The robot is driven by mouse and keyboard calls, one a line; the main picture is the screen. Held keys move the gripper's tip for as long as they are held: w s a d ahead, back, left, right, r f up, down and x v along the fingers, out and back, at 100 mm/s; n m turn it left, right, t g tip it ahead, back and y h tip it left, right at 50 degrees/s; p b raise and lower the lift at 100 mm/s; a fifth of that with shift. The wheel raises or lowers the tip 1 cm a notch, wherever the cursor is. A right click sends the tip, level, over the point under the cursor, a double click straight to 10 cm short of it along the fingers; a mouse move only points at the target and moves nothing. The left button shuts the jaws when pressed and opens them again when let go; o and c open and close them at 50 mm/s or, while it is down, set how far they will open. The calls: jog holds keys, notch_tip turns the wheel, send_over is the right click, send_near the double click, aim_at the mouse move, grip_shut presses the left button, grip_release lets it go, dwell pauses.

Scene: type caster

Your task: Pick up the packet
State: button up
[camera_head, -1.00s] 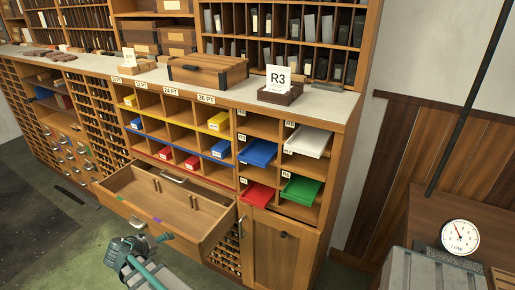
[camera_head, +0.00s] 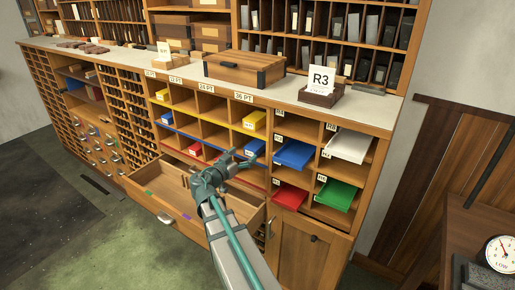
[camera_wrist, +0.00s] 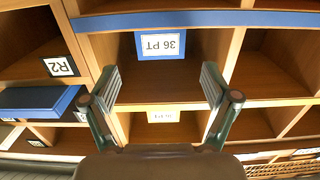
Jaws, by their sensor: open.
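A blue packet (camera_wrist: 160,46) with a white "36 PT" label sits in a wooden compartment straight ahead of my gripper in the wrist view. In the head view the blue packet (camera_head: 254,148) is in the right-hand column of the small compartments. My gripper (camera_wrist: 160,72) is open and empty, with one finger to each side of the packet's line and the packet appearing beyond the fingertips. In the head view my gripper (camera_head: 241,160) is just in front of that compartment. I cannot tell the exact gap.
A yellow packet (camera_head: 255,120) sits in the compartment above. A blue tray (camera_head: 294,154) is to the right, with a red tray (camera_head: 289,197) below it. An open drawer (camera_head: 160,208) juts out beneath my arm. Wooden dividers flank the compartment.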

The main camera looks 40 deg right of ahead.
aim_at(256, 144)
jog(key=p+x, duration=0.3)
jog(key=x, duration=0.6)
jog(key=shift+w, duration=0.1)
grip_shut()
dwell(0.4)
